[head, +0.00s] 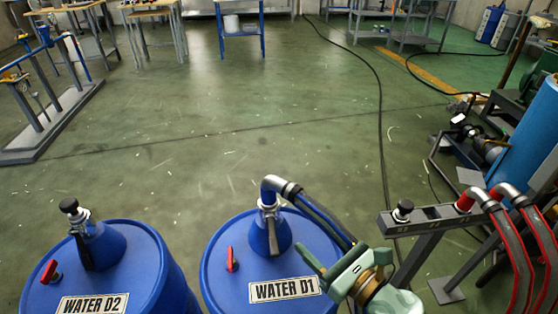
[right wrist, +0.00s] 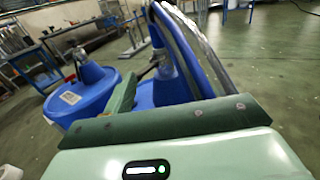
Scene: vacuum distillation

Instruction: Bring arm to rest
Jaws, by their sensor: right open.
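My right gripper (head: 322,268) is pale green and open, with nothing seen between its fingers. In the head view it is low, at the right side of the blue drum labelled WATER D1 (head: 222,270), beside the dark hose (head: 322,216). I cannot tell whether it touches the hose. In the right wrist view, its green body fills the bottom, and the drum and hose show just beyond it. My left gripper is not in view.
A second blue drum, WATER D2 (head: 150,262), stands at left with a capped top. A grey stand (head: 425,238) with red-and-silver hose ends (head: 478,197) is at right, near a blue cylinder (head: 527,140). Cables cross the floor. The middle floor (head: 220,130) is mostly clear.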

